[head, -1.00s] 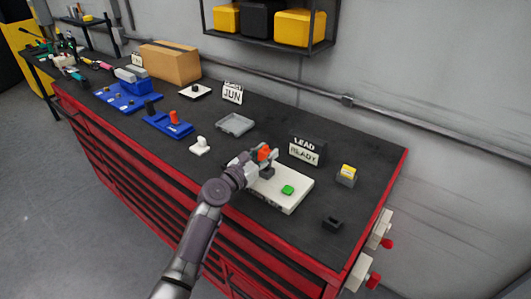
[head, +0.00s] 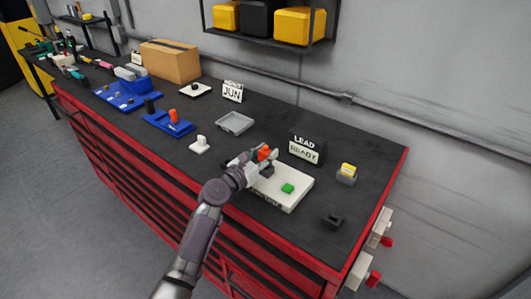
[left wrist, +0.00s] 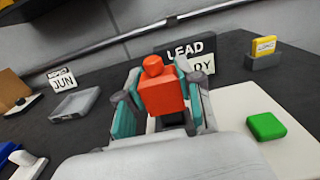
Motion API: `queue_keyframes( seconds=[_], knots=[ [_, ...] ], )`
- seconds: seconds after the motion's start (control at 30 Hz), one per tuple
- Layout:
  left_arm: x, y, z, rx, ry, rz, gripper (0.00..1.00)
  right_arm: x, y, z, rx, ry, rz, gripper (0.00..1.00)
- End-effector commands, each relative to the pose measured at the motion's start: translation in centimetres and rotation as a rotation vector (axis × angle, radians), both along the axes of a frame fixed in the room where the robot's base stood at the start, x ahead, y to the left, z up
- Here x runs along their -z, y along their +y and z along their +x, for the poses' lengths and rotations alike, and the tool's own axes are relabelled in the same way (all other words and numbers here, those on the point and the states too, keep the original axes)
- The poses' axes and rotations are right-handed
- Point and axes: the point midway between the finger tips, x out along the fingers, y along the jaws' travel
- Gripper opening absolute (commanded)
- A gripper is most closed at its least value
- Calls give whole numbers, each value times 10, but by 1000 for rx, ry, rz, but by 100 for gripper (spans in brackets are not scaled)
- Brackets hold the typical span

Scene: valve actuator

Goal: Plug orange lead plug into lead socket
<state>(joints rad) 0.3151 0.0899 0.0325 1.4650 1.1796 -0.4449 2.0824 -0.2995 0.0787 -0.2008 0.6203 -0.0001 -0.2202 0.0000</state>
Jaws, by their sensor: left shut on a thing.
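The orange lead plug (left wrist: 163,92) is between the fingers of my left gripper (head: 264,157), which is shut on it. The plug is upright, with its round knob on top, and it also shows in the head view (head: 264,153). Just below it, a dark block (head: 267,171), seemingly the lead socket, stands on a white board (head: 295,198). Its dark top shows under the plug in the left wrist view (left wrist: 172,118). I cannot tell whether the plug touches or enters it. My right gripper is not in view.
A green button (head: 287,188) is on the white board. Behind stands the LEAD READY sign (head: 306,149). A yellow-topped block (head: 347,172) and a small dark holder (head: 333,221) are to the right. A grey tray (head: 235,123) and a white-knobbed piece (head: 200,147) are to the left.

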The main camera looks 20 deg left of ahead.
Motion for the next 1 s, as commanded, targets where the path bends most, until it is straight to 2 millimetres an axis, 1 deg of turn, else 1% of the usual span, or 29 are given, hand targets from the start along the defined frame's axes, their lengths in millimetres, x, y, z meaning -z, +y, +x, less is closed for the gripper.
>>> queue_keyframes(
  seconds=[0.87,0.9,0.97,1.0],
  knots=[
    [23,0,0,0,0,0,0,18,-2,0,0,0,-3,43],
    [21,0,0,0,0,1,42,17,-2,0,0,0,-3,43],
    [21,0,0,0,0,1,52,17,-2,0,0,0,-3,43],
    [21,0,0,0,0,1,59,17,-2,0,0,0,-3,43]
  ],
)
